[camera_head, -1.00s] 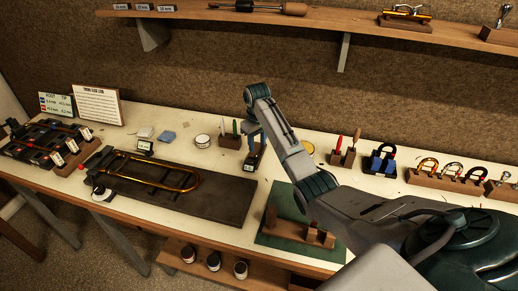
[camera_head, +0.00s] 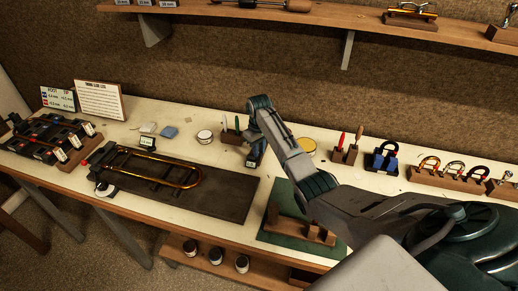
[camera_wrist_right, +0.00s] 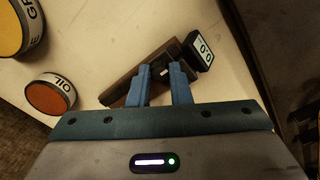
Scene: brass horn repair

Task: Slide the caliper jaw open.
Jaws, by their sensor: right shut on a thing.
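The caliper shows in the right wrist view as a dark slider with a small white-faced display (camera_wrist_right: 201,51) that seems to read 0.0. It lies at a brown wooden rest (camera_wrist_right: 122,91). My right gripper (camera_wrist_right: 165,77) has its two blue fingers on either side of a dark part of the caliper and is shut on it. In the head view my right gripper (camera_head: 256,153) is low over the bench, beside a rack of small tools. It and the wrist hide most of the caliper there. My left gripper is not in view.
In the wrist view an orange-lidded tin (camera_wrist_right: 51,94) and a yellow-lidded tin (camera_wrist_right: 18,27) stand left of the caliper. In the head view a dark mat (camera_head: 225,200) with a brass slide lies left, and a green mat (camera_head: 275,238) with wooden blocks lies in front.

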